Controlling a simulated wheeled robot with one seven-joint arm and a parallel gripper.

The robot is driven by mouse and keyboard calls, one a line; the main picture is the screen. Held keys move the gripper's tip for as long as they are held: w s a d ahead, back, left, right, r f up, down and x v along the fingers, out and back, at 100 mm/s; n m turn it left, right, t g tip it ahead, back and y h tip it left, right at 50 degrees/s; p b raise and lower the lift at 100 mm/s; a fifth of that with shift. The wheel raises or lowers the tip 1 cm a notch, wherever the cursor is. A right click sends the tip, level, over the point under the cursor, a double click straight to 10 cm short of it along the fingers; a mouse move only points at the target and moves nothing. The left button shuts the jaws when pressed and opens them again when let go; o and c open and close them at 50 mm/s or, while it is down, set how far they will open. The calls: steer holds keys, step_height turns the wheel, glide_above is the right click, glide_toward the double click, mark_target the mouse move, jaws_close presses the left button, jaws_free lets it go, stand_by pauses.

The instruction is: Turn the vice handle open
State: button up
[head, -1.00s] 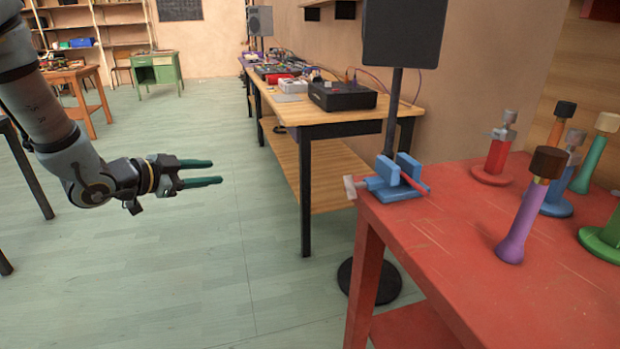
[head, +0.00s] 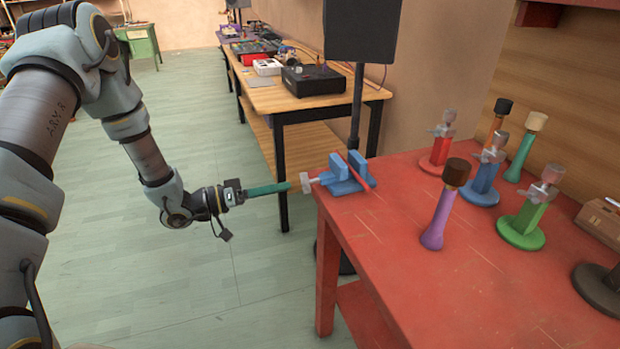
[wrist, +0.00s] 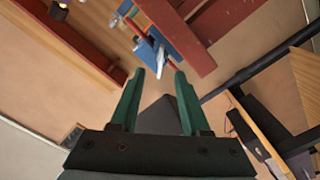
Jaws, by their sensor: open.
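There the blue vice (wrist: 185,38) and pale handle (wrist: 151,53) lie just beyond the fingertips. Whether a fingertip touches the handle I cannot tell.
A purple stand with a brown top (head: 438,215) and several coloured clamp stands fill the red table to the right. A speaker on a black pole (head: 358,105) stands behind the vice. A wooden bench (head: 305,104) with electronics is behind. The floor on the left is clear.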

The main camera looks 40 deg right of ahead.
mark_target(304, 180)
steer(key=p+x, duration=0.1)
steer(key=x, duration=0.5)
steer(key=shift+s+d+p, duration=0.15)
steer(key=shift+d+p, duration=0.2)
steer(key=shift+d, duration=0.05)
steer(key=shift+c, duration=0.3)
jaws_close()
